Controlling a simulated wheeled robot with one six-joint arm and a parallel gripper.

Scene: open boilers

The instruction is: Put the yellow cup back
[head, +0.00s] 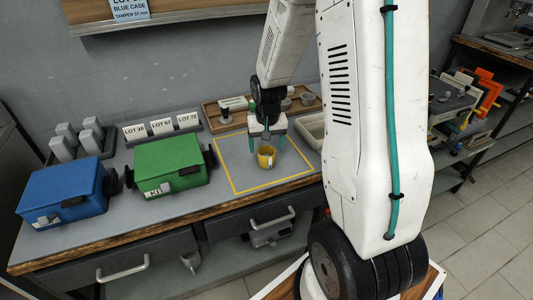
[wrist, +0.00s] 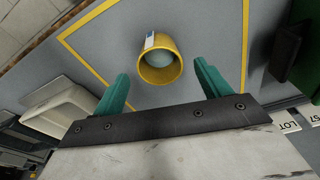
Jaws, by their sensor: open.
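The yellow cup (head: 266,157) stands on the grey worktop inside a yellow taped outline (head: 232,184). In the wrist view the yellow cup (wrist: 160,64) shows its round mouth, a pale inside and a small white and blue tag on its rim. My gripper (head: 267,143) is just above and behind the cup in the head view. In the wrist view my gripper (wrist: 162,88) has its two teal fingers spread wide, with nothing between them. The cup lies just beyond the fingertips, apart from them.
A green case (head: 172,166) and a blue case (head: 62,190) stand left of the outline. Lot cards (head: 161,127) stand behind them. A wooden tray (head: 212,115) with small items is at the back. A pale bin (head: 311,128) is right of the outline.

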